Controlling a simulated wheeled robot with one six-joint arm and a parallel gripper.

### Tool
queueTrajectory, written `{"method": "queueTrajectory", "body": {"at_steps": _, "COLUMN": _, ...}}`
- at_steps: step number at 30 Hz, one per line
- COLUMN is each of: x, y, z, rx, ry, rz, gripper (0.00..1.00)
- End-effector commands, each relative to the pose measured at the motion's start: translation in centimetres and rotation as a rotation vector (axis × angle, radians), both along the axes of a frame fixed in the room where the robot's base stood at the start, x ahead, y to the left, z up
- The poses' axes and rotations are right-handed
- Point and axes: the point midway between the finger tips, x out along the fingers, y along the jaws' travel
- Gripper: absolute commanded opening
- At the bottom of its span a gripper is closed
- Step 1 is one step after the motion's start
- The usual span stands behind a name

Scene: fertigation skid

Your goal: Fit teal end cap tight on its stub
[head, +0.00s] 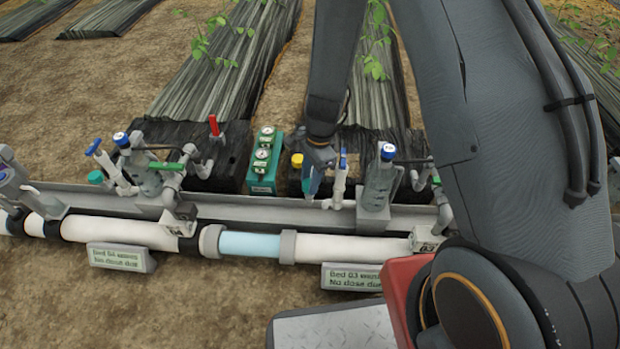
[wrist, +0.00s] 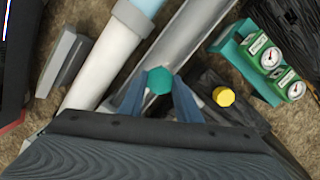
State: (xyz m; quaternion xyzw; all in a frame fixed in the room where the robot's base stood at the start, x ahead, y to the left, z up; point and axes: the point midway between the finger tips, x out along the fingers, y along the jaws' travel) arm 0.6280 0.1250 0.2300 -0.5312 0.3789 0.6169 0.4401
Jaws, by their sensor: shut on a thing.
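My gripper (wrist: 160,92) is shut on the teal end cap (wrist: 159,80), which sits between its two blue fingers in the wrist view. In the head view my gripper (head: 313,182) points down at the rail, just left of a white valve with a blue handle (head: 343,160). The held cap is hard to make out there. Its stub is hidden by the fingers and cap, so I cannot tell whether the cap touches it. Another teal cap (head: 96,177) shows on the left valve group.
A yellow cap (wrist: 224,96) is close to the fingers; it also shows in the head view (head: 297,160). A green box with gauges (head: 263,160) stands left of my gripper. A white pipe with a light blue section (head: 250,245) runs in front of the grey rail (head: 250,208).

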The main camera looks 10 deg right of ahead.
Motion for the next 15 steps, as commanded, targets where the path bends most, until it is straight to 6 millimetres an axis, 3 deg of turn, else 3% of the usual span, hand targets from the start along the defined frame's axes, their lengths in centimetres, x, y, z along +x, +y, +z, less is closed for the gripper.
{"method": "queueTrajectory", "body": {"at_steps": 15, "x": 0.0, "y": 0.0, "z": -1.0, "rx": 0.000, "ry": 0.001, "rz": 0.000, "gripper": 0.10}}
